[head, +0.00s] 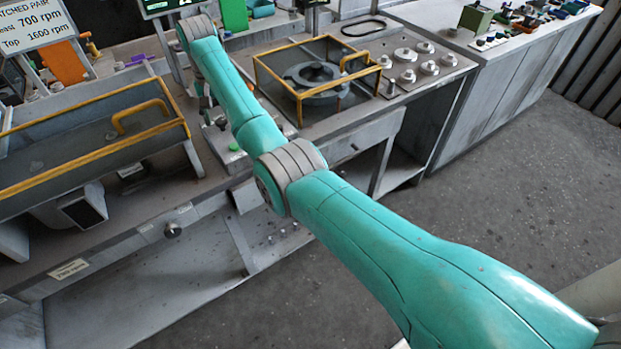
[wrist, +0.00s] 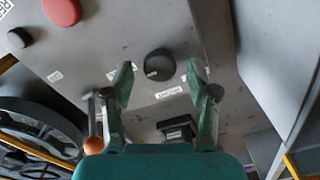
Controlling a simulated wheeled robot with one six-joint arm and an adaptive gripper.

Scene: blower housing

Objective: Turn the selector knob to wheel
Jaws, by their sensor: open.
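In the wrist view, a dark round knob (wrist: 160,64) sits on a grey panel (wrist: 205,25), with small white labels around it. The labels are too small and blurred to read surely, and I cannot tell which way the knob points. My gripper (wrist: 160,74) is open, with one finger to the left and one to the right of the knob in the picture. No contact with the knob shows, and the gap in depth is hard to judge. In the head view my arm reaches to the upper left and its gripper cannot be made out.
A red button (wrist: 62,11) and a small black control (wrist: 19,38) are at the panel's upper left. A black block (wrist: 178,130) lies below the knob. An orange ball (wrist: 94,145) is beside the left finger, near a dark wheel (wrist: 40,125). Yellow-framed guards (head: 95,153) stand on the bench.

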